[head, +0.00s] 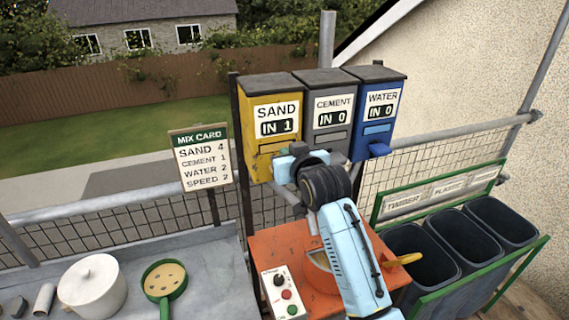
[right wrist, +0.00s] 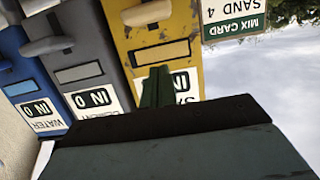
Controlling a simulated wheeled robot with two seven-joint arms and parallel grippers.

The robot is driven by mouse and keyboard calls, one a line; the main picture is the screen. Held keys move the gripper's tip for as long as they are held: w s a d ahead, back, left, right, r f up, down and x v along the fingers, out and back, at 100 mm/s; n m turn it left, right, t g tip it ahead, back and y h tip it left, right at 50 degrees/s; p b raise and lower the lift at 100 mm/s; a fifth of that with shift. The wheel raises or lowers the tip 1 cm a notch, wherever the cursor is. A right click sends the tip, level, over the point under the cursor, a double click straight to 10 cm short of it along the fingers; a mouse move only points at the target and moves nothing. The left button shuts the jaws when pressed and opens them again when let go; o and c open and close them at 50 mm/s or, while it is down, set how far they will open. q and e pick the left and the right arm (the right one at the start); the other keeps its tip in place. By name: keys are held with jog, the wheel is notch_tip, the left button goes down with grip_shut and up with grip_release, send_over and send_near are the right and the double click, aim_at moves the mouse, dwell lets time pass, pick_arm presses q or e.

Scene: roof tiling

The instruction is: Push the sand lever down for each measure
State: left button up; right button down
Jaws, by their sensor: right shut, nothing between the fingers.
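The yellow sand dispenser (head: 262,143) hangs at the left of a row of three, and its counter reads IN 1. Its lever (right wrist: 148,12) shows in the right wrist view, whose picture is upside down; in the head view my right arm hides it. My right gripper (head: 288,165) is in front of the sand dispenser's lower part. Its green fingers (right wrist: 157,88) are shut and empty, apart from the lever in the wrist view. The mix card (head: 202,158) reads sand 4, cement 1, water 2, speed 2. My left gripper is not in view.
The grey cement dispenser (head: 322,136) and blue water dispenser (head: 372,135) both read IN 0. An orange mixer (head: 268,252) with a button panel (head: 283,292) stands below. Dark bins (head: 465,240) stand right. A white pot (head: 92,288) and green sieve (head: 165,280) sit left.

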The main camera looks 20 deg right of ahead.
jog(key=shift+f+x, duration=0.25)
jog(key=shift+x, duration=0.95)
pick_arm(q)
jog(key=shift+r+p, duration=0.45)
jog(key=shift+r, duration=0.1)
pick_arm(e)
jog(key=shift+s+f, duration=0.1)
jog(key=shift+f, duration=1.6)
